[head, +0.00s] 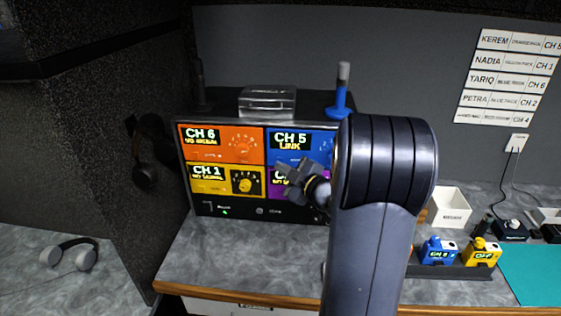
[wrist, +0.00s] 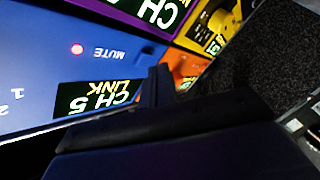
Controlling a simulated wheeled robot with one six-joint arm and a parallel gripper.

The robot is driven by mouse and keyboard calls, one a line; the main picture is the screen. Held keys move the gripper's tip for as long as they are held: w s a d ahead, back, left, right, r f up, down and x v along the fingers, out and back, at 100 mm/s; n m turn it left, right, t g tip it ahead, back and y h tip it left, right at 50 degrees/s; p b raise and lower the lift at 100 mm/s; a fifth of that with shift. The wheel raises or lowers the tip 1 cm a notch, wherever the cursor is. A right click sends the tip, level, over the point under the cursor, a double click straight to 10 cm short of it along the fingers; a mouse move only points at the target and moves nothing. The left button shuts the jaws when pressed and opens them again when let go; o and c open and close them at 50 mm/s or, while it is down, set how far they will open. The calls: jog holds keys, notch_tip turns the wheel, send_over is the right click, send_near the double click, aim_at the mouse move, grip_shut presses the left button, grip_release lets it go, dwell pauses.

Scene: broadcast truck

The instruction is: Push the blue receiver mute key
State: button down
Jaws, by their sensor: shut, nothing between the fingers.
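The blue receiver (head: 283,158) is the top right panel of the rack and reads CH 5 LINK. It fills the left of the wrist view (wrist: 40,75), upside down. My gripper (head: 290,178) is shut and empty, in front of the lower part of the blue panel. In the wrist view its dark fingers (wrist: 160,86) stand right of the CH 5 display, apart from the red spot. My arm hides the panel's right side.
An orange CH 6 panel (head: 205,143) is left of the blue one, a yellow CH 1 panel (head: 210,180) lower left, a purple panel (head: 277,186) below. A blue antenna (head: 341,95) rises behind. Blue and yellow packs (head: 438,250) stand right of my arm.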

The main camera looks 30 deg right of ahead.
dwell(0.7)
jog(key=shift+w+d, duration=0.25)
jog(key=shift+w, duration=0.2)
dwell(0.3)
jog(key=shift+s+a+b, duration=0.25)
jog(key=shift+s+b, duration=0.05)
jog(key=shift+s, duration=0.2)
jog(key=s+a, duration=0.1)
jog(key=s, duration=0.1)
jog(key=s+a+b, duration=0.1)
jog(key=s+a, duration=0.1)
jog(key=s, duration=0.1)
jog(key=shift+a, duration=0.2)
dwell(0.3)
